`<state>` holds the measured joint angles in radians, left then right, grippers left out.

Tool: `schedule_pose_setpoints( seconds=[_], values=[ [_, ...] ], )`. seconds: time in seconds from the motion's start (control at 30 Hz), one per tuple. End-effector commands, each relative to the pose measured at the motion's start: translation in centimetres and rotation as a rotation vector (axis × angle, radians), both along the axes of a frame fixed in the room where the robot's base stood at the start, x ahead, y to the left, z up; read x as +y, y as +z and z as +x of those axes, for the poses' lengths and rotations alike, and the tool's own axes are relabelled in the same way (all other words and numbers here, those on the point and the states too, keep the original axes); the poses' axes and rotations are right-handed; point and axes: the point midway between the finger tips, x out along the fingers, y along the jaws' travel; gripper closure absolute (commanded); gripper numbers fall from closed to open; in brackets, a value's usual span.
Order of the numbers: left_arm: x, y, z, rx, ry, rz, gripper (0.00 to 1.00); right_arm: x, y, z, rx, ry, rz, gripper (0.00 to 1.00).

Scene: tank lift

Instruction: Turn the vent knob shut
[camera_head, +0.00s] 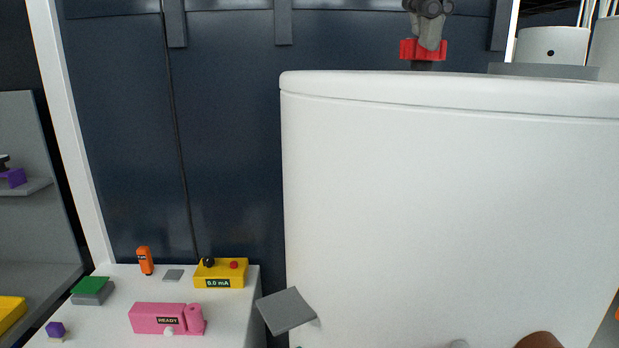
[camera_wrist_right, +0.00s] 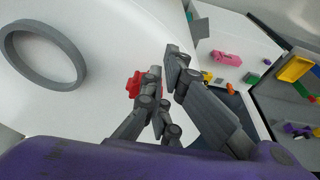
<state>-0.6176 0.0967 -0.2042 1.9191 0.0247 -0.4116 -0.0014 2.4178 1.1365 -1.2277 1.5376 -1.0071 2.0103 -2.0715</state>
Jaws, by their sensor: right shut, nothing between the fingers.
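The vent knob (camera_head: 409,50) is red and lobed, on a short dark stem at the top of the large white tank (camera_head: 440,180). My right gripper (camera_head: 431,40) comes down from above in the head view, and its grey fingers overlap the knob's upper part. In the right wrist view the knob (camera_wrist_right: 132,86) shows beside and partly behind the fingers of my right gripper (camera_wrist_right: 163,75). The gripper is shut with nothing held. I cannot tell whether it touches the knob. My left gripper is in neither view.
A grey ring (camera_wrist_right: 75,78) lies on the white tank top. A white table (camera_head: 110,325) at lower left carries a yellow meter (camera_head: 212,270), a pink device (camera_head: 150,318) and small items. A grey plate (camera_head: 285,310) juts out at the tank's lower left.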

Motion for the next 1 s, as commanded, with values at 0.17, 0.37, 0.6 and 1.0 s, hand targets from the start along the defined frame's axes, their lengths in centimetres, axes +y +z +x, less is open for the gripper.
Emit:
schedule_pose_setpoints(
  seconds=[0.17, 0.37, 0.6, 1.0],
  values=[
    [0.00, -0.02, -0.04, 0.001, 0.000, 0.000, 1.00, 0.24, -0.03, 0.11, 0.001, 0.000, 0.000, 1.00],
    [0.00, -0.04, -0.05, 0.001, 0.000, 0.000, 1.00, 0.30, -0.02, 0.14, 0.000, 0.000, 0.000, 1.00],
    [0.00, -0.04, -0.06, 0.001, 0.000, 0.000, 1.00, 0.31, -0.01, 0.12, 0.000, 0.000, 0.000, 1.00],
    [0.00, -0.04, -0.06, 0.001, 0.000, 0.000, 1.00, 0.63, 0.59, -0.68, -0.001, 0.000, 0.001, 1.00]
  ],
)
